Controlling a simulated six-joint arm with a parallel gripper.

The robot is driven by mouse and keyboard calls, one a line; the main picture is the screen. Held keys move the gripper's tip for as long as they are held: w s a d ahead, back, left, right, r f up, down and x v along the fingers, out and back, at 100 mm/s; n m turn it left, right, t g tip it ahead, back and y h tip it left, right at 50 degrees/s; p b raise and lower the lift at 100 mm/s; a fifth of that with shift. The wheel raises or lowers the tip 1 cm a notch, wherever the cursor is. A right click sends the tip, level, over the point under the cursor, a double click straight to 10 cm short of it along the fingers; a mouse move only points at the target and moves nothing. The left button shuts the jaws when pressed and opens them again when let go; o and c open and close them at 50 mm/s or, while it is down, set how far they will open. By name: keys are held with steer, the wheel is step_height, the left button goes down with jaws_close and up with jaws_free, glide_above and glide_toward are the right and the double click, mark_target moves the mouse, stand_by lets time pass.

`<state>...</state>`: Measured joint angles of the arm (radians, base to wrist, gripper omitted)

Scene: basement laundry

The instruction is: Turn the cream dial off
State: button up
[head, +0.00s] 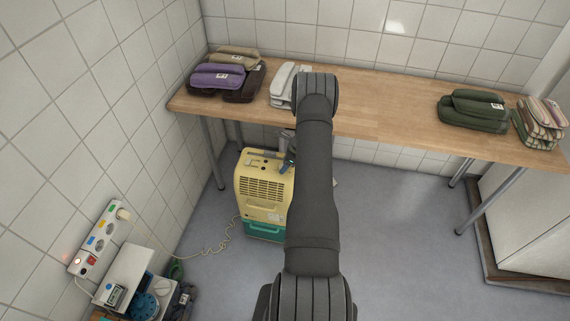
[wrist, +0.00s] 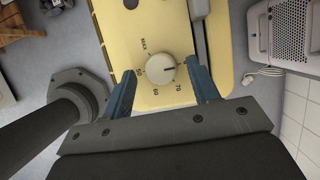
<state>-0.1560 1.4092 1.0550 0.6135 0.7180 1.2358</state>
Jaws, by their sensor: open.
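The cream dial (wrist: 161,69) is a round knob on the yellow top panel of a dehumidifier-like machine (head: 262,186). Printed marks ring the dial, including MAX, 60 and 70; a small dark line on its face points right toward a mark partly hidden by a finger. My gripper (wrist: 161,67) is open, with one blue finger on each side of the dial and a visible gap to it. In the head view the dial cannot be made out, and my arm hides most of my gripper.
A wooden table (head: 390,105) with folded towels stands behind the machine. A power strip (head: 97,240) with a plugged-in cord is on the left wall. A grey vented unit (wrist: 290,35) and a cable show at right in the wrist view. Floor to the right is clear.

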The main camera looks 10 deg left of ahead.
steer(key=v, duration=1.6)
steer(key=shift+d+r, duration=0.2)
steer(key=shift+r, duration=0.15)
steer(key=shift+f, duration=0.1)
steer(key=x, duration=1.7)
steer(key=shift+a+f, duration=0.1)
steer(key=shift+a, duration=0.1)
